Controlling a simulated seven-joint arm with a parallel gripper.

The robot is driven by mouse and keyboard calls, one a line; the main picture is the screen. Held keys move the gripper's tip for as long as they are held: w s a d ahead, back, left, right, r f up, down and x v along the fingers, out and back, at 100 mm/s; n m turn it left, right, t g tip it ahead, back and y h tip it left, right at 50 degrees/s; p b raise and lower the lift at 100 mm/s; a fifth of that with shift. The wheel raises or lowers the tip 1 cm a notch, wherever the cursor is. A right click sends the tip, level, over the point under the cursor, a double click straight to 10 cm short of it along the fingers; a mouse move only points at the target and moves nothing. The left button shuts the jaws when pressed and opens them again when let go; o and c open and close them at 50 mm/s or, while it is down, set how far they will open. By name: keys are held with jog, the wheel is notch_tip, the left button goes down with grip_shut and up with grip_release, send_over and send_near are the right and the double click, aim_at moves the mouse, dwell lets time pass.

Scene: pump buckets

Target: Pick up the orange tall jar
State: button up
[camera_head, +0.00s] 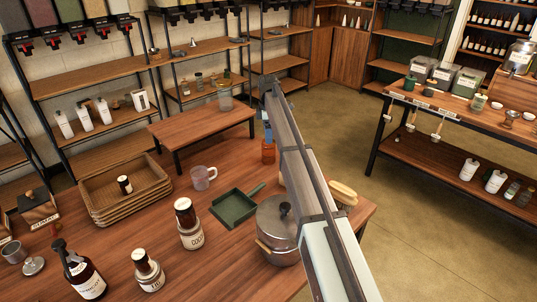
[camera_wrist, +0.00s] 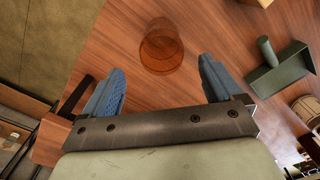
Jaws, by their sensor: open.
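The orange tall jar (camera_wrist: 161,47) is translucent and stands on the wooden table. In the wrist view it lies ahead of the gap between my fingertips, roughly centred. In the head view the orange jar (camera_head: 268,153) shows beside my arm, which seems to cover part of it. My gripper (camera_wrist: 160,68) is open, with one blue finger on each side and nothing between them. In the head view a blue finger of my gripper (camera_head: 267,128) shows just above the jar. I cannot tell the exact gap between fingers and jar.
A green dustpan (camera_head: 237,207), a glass mug (camera_head: 203,178) and a metal pot (camera_head: 277,228) stand near the jar. A low wooden riser (camera_head: 203,122) is behind. Stacked wooden trays (camera_head: 122,192) and several dark bottles are at the left. The dustpan (camera_wrist: 280,70) is right of the jar in the wrist view.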

aim_at(269, 148)
jog(key=shift+s+d+f, duration=0.1)
jog(key=shift+f, duration=2.1)
jog(key=shift+s+d+f, duration=0.1)
jog(key=shift+f, duration=2.1)
jog(key=c, duration=1.2)
jog(key=shift+w+r, duration=0.1)
jog(key=shift+r, duration=0.05)
